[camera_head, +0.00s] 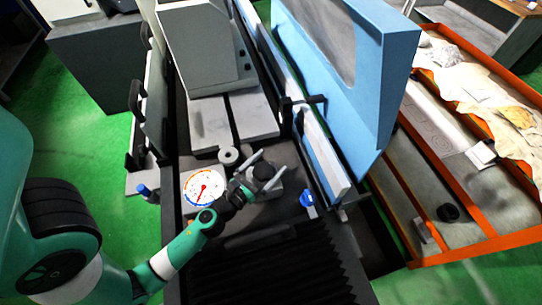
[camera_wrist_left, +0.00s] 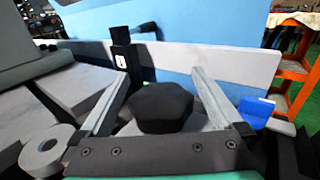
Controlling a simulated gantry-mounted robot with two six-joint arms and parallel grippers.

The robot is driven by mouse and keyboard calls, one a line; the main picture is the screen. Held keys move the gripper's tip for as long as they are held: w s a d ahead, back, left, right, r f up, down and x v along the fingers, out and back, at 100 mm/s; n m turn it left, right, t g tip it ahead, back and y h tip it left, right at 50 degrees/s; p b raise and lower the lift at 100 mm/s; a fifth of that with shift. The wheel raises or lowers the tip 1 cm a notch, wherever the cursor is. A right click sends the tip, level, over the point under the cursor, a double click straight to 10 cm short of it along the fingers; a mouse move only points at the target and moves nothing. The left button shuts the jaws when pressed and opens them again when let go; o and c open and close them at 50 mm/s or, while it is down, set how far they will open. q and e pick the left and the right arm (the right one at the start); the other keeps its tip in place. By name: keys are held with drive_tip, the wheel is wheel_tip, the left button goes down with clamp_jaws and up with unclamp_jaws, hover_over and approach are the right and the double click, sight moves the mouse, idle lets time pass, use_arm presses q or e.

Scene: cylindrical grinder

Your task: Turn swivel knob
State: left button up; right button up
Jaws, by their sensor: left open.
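The swivel knob is a black lobed knob (camera_wrist_left: 160,106) on a grey base, in the middle of the left wrist view. In the head view the knob (camera_head: 264,171) sits right of the round dial. My left gripper (camera_head: 266,169) comes in from the lower left. Its two grey fingers are open, one on each side of the knob; the left wrist view shows this gripper (camera_wrist_left: 158,85) with gaps between fingers and knob. Whether a finger touches the knob at its far side cannot be told. My right gripper is not in view.
A white dial with a red needle (camera_head: 204,189) lies left of the knob. A grey ring (camera_head: 228,156) stands behind it. A blue clamp-like part (camera_head: 307,199) is to the right. The blue machine door (camera_head: 352,75) rises beyond. An orange-framed workbench (camera_head: 470,255) stands at the right.

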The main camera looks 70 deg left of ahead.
use_arm(q)
drive_tip(key=shift+x, duration=0.8)
drive_tip(key=shift+c, duration=0.2)
drive_tip(key=c, duration=1.2)
drive_tip(key=shift+c, duration=0.2)
